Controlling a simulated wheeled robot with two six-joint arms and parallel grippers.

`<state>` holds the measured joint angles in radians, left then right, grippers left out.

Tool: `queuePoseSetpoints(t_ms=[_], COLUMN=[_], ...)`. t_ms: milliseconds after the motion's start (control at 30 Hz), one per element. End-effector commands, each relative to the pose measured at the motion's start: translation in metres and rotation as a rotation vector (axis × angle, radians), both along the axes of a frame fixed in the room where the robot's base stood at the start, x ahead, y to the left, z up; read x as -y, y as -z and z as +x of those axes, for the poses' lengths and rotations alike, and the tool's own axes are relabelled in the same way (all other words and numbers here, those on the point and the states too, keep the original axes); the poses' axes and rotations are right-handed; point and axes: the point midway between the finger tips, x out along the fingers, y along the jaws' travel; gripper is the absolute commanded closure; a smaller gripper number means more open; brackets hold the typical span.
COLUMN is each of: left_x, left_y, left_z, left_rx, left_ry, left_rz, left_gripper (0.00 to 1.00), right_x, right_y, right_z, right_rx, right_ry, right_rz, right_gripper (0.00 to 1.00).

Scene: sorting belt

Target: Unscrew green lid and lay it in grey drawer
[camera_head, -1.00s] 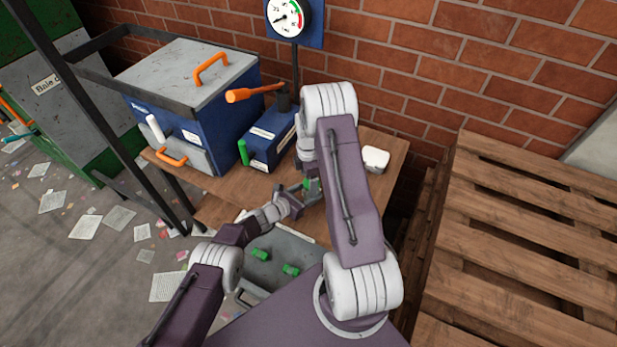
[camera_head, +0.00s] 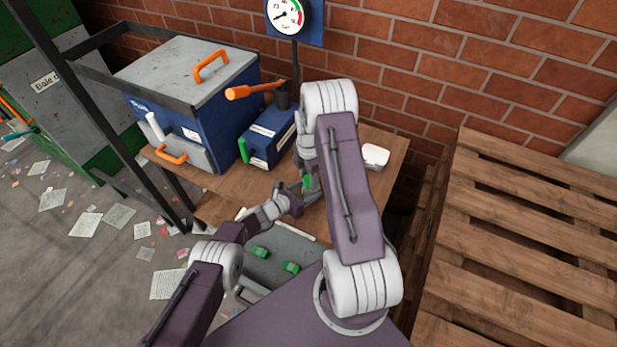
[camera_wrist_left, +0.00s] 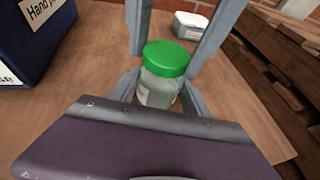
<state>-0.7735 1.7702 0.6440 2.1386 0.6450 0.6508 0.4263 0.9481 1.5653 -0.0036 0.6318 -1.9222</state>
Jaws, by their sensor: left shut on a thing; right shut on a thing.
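A small clear glass jar (camera_wrist_left: 158,91) with a white label stands upright on the wooden bench in the left wrist view. A green lid (camera_wrist_left: 167,58) sits on its top, and it also shows small in the head view (camera_head: 307,182). My left gripper (camera_wrist_left: 160,92) has its grey fingers on both sides of the jar's body and is shut on it. My right gripper (camera_wrist_left: 174,50) reaches in from above, its fingers on both sides of the lid. In the head view my right arm hides much of it. The grey drawer (camera_head: 290,246) is pulled out below the bench's front edge.
Several green pieces, among them one green piece (camera_head: 260,252), lie in the drawer. A blue box (camera_head: 268,140) with a green handle and a larger blue cabinet (camera_head: 226,112) stand at the back left. A small white box (camera_head: 375,157) stands right of my right arm. Pallets (camera_head: 520,240) are at the right.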

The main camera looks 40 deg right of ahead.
Motion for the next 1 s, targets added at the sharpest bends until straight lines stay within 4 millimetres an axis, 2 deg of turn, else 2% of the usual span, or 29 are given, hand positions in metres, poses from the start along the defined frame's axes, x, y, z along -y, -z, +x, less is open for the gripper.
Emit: queuePoseSetpoints(t_ms=[1000], left_x=[0.000], left_y=[0.000], left_z=[-0.001], left_rx=[0.001], left_ry=[0.001], left_rz=[0.000], left_gripper=[1.00], right_x=[0.000], right_y=[-0.069], right_z=[0.001], right_rx=[0.003], right_ry=[0.005], right_rz=[-0.001], right_gripper=[1.00])
